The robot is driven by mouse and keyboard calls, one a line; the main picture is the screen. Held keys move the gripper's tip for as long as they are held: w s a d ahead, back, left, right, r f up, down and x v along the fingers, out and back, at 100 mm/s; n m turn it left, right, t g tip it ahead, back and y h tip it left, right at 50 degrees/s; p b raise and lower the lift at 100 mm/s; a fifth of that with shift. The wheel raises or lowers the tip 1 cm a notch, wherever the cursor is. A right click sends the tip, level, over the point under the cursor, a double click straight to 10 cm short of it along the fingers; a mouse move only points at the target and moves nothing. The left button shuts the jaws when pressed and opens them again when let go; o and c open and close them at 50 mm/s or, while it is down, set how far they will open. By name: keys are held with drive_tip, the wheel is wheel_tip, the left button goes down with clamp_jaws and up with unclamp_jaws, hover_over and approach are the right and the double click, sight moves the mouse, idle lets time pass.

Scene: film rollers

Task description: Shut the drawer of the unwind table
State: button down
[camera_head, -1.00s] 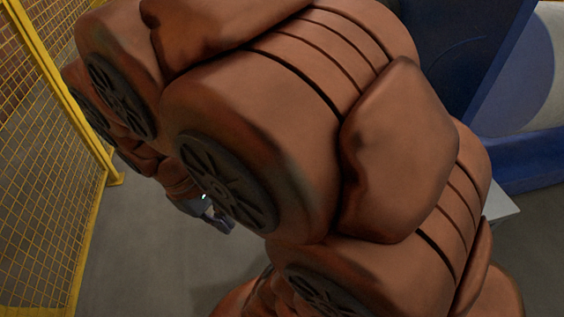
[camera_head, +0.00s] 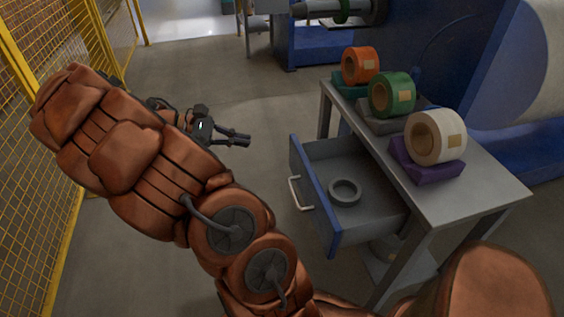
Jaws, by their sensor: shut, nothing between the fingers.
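The unwind table (camera_head: 480,197) is a grey metal table at the right. Its drawer (camera_head: 322,207) is pulled out to the left, with a blue front and a pale handle (camera_head: 294,192). A dark grey ring (camera_head: 345,191) lies in the drawer. My gripper (camera_head: 246,139) is shut and empty. In the picture it is to the left of the drawer's far corner and apart from it; its height over the floor is hard to tell.
Orange (camera_head: 361,65), green (camera_head: 392,94) and white (camera_head: 436,136) rolls stand on holders on the tabletop. A yellow mesh fence (camera_head: 38,120) runs along the left. A big blue machine (camera_head: 450,60) stands behind the table. Grey floor is clear between fence and drawer.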

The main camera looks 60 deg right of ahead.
drive_tip(key=w+d+f+n+g+h+b, duration=0.2)
drive_tip(key=w+d+f+n+b, duration=0.15)
drive_tip(key=d+f, duration=0.35)
drive_tip(key=n+h+b, duration=0.2)
drive_tip(key=n+b, duration=0.1)
drive_tip(key=b, duration=0.1)
approach(290, 153)
drive_tip(key=x, duration=0.2)
drive_tip(key=b+x, duration=0.1)
drive_tip(key=x, duration=0.4)
drive_tip(key=shift+s+a+r, duration=0.1)
drive_tip(key=shift+s+r, duration=0.15)
